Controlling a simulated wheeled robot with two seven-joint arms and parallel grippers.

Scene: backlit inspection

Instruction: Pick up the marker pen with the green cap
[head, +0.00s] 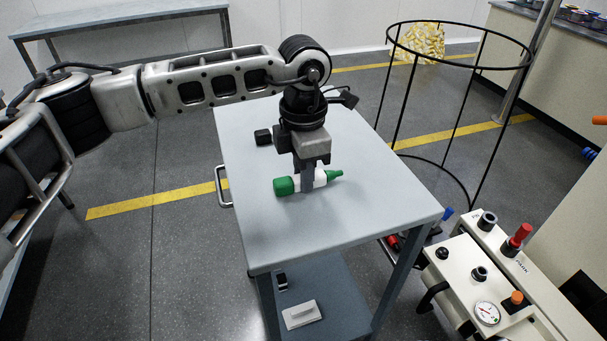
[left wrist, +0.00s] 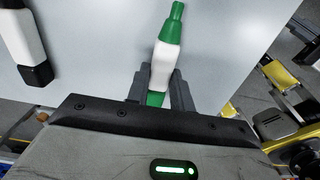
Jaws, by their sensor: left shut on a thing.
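The marker pen with the green cap (head: 284,186) has a white body and a green tapered end. It lies across the fingers of my left gripper (head: 307,184), which is shut around its white body from above. In the left wrist view, the marker pen (left wrist: 166,60) sits between the two dark fingers (left wrist: 160,90), its tapered green end pointing up. It is at or just above the grey tabletop (head: 380,205); I cannot tell whether it touches. My right gripper is in neither view.
A white marker with a black end (left wrist: 25,40) lies on the tabletop nearby; a black end (head: 263,137) shows in the head view. A black wire hoop frame (head: 396,120) and a cream control panel (head: 465,262) stand to the right. The front tabletop is clear.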

